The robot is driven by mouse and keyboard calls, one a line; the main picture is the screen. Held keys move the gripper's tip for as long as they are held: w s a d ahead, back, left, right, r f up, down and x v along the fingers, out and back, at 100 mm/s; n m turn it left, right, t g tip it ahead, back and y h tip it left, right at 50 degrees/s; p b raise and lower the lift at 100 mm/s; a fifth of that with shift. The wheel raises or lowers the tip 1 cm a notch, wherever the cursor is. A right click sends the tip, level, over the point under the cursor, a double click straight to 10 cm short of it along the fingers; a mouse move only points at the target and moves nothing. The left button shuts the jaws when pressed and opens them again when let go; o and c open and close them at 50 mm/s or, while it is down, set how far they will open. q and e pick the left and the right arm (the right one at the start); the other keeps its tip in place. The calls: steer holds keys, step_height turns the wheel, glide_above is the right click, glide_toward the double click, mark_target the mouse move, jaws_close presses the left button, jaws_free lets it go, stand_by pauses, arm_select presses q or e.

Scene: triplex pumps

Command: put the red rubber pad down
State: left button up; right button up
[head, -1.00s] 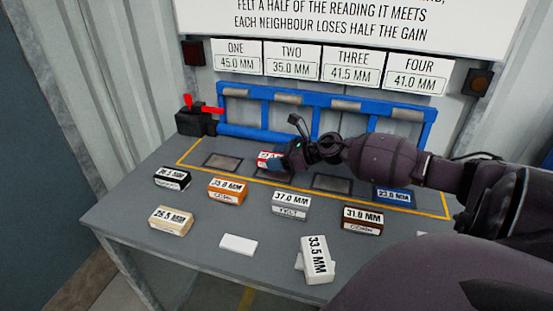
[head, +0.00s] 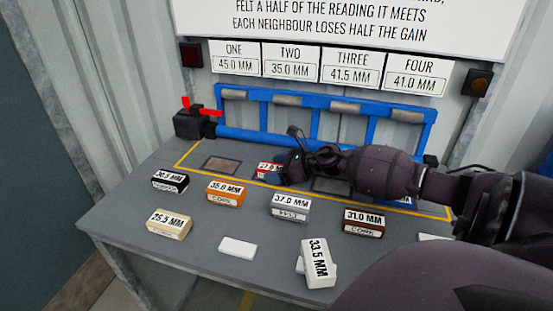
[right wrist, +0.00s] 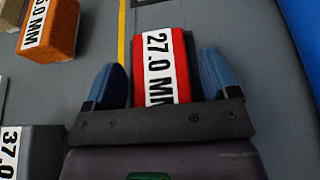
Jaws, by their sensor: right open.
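The red rubber pad (head: 264,175), labelled 27.0 MM, sits at the second marked place from the left inside the yellow outline, partly hidden by my right gripper. My right gripper (head: 281,172) is low over the bench at the pad. In the right wrist view the red pad (right wrist: 181,62) lies between the two blue fingers of the right gripper (right wrist: 163,80), with a gap on each side. The gripper is open. My left gripper is not in view.
A blue rail frame (head: 262,133) stands behind the marked places. The leftmost place (head: 222,164) is empty. A blue pad (head: 404,201) is partly hidden by my arm. Orange (head: 226,197), grey (head: 289,213) and brown (head: 361,228) blocks stand in front of the outline.

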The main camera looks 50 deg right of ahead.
steer(key=shift+s+d+r, duration=0.1)
steer(key=shift+s+r, duration=0.05)
steer(key=shift+r, duration=0.05)
steer(key=p+v, duration=0.1)
steer(key=v, duration=0.9)
steer(key=shift+p, duration=0.3)
steer(key=shift+v, duration=0.8)
